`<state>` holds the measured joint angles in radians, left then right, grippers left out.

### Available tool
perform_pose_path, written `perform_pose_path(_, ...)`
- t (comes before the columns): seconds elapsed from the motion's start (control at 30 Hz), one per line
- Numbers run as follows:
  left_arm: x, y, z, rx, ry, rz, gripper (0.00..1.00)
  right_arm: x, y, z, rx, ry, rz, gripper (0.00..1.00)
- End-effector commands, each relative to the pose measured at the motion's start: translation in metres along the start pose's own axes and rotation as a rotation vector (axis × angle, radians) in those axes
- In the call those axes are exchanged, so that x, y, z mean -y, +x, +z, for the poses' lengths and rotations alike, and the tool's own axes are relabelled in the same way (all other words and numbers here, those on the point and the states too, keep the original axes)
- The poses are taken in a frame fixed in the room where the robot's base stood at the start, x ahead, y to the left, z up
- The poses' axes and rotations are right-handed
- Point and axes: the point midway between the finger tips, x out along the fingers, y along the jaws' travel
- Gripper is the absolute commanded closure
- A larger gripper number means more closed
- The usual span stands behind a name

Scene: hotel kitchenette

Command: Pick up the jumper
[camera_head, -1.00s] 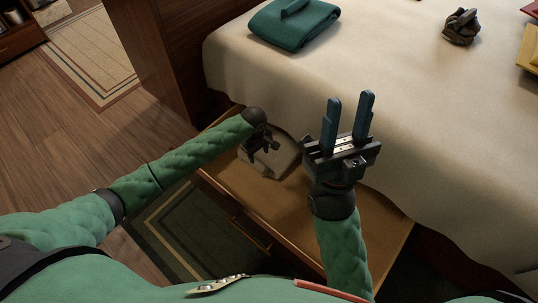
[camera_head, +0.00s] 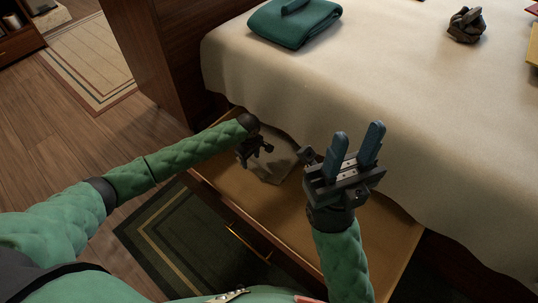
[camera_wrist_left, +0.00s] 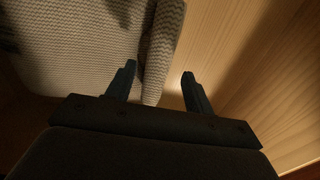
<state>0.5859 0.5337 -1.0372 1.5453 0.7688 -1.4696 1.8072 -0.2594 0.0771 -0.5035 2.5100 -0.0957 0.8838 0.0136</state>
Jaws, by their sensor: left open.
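The jumper, a pale grey knitted garment (camera_head: 274,172), lies folded in the open drawer below the bed. In the left wrist view its ribbed knit (camera_wrist_left: 75,50) fills the upper left, and a folded edge runs down between the fingertips. My left gripper (camera_wrist_left: 158,73) is open, pointing down at the jumper's edge; I cannot tell whether the fingers touch it. In the head view the left gripper (camera_head: 252,152) partly covers the jumper. My right gripper (camera_head: 358,134) is open and empty, fingers pointing up, above the right part of the drawer.
The wooden drawer (camera_head: 375,235) is pulled out, its bottom bare right of the jumper. The bed (camera_head: 420,110) stands behind, with a folded green textile (camera_head: 293,24) and a dark crumpled item (camera_head: 466,25) on it. A striped rug (camera_head: 185,245) lies in front.

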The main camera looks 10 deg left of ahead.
Motion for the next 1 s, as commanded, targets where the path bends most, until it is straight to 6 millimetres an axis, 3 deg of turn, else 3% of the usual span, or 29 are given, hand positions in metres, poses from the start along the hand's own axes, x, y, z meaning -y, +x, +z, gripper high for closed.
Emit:
perform_pose_path(0.1, 0.0002, 0.0175, 0.0004, 0.0, 0.001, 0.0, 0.47, 0.0014, -0.011, 0.002, 0.013, -0.004, -0.009, 0.64)
perform_pose_path(0.37, 0.0001, 0.0192, 0.0005, 0.0, 0.001, 0.001, 0.47, 0.0019, -0.0109, 0.0024, 0.018, -0.006, -0.012, 0.64)
perform_pose_path(0.67, 0.0001, 0.0193, 0.0006, 0.0, 0.001, 0.001, 1.0, 0.0019, -0.0108, 0.0021, 0.017, -0.006, -0.012, 0.64)
perform_pose_path(1.0, -0.0004, 0.0179, 0.0007, 0.0, 0.001, 0.002, 1.0, 0.0019, -0.0097, 0.0022, 0.014, -0.005, -0.015, 0.64)
